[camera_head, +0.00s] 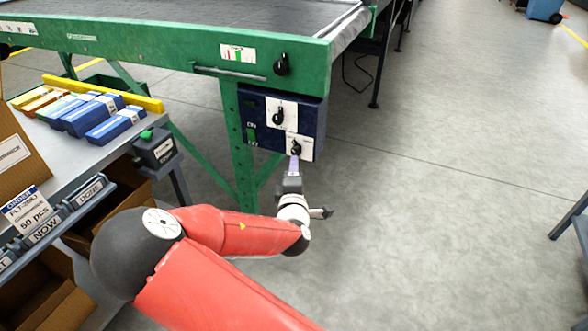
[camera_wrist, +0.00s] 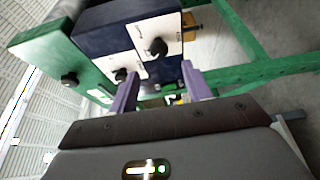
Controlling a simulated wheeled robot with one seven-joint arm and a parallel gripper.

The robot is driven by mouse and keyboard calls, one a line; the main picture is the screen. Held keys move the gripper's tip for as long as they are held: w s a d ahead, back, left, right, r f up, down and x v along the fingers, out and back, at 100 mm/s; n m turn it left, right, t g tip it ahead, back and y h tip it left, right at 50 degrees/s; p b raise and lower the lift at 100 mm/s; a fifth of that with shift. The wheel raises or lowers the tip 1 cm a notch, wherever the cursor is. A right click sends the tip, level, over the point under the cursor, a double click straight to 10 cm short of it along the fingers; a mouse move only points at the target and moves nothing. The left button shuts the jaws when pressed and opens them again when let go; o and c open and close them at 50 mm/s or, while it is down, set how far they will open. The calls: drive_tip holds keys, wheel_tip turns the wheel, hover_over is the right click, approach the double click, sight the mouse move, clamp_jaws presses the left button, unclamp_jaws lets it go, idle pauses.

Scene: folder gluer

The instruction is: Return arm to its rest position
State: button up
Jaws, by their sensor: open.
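My red arm reaches from the bottom of the head view toward the control box (camera_head: 310,114) on the green conveyor frame. My gripper (camera_head: 295,160) is just below the lower right knob (camera_head: 296,147) of that box. In the wrist view my gripper (camera_wrist: 156,84) shows two purple fingers spread apart with nothing between them. The control box (camera_wrist: 104,22) lies just beyond the fingers. Its two knobs on white plates show there: one knob (camera_wrist: 157,47) near the middle and another (camera_wrist: 121,75) by the left finger. Whether a finger touches the box I cannot tell.
A green conveyor (camera_head: 150,45) spans the top left. A grey table (camera_head: 70,150) with blue folded cartons (camera_head: 93,115) and a yellow bar (camera_head: 100,93) stands at left, with a small box with a green button (camera_head: 155,150) at its edge. Open floor (camera_head: 450,130) lies to the right.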

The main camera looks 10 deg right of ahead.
idle(0.3)
drive_tip(key=s+d+f+m+g+y, duration=0.1)
drive_tip(key=s+d+f+m+g, duration=0.3)
drive_tip(key=m+g, duration=0.5)
drive_tip(key=s+r+m+g+y, duration=0.1)
drive_tip(key=s+r+m, duration=0.1)
drive_tip(key=s+r, duration=0.3)
drive_tip(key=s+a+r+m+g+y, duration=0.1)
drive_tip(key=s+r, duration=0.4)
drive_tip(key=s, duration=0.7)
drive_tip(key=s+a+r+m+g+y, duration=0.1)
drive_tip(key=s+r+m, duration=0.2)
drive_tip(key=s+r, duration=0.3)
drive_tip(key=s, duration=0.3)
drive_tip(key=shift+a, duration=0.15)
drive_tip(key=shift+o, duration=0.2)
drive_tip(key=shift+r, duration=0.1)
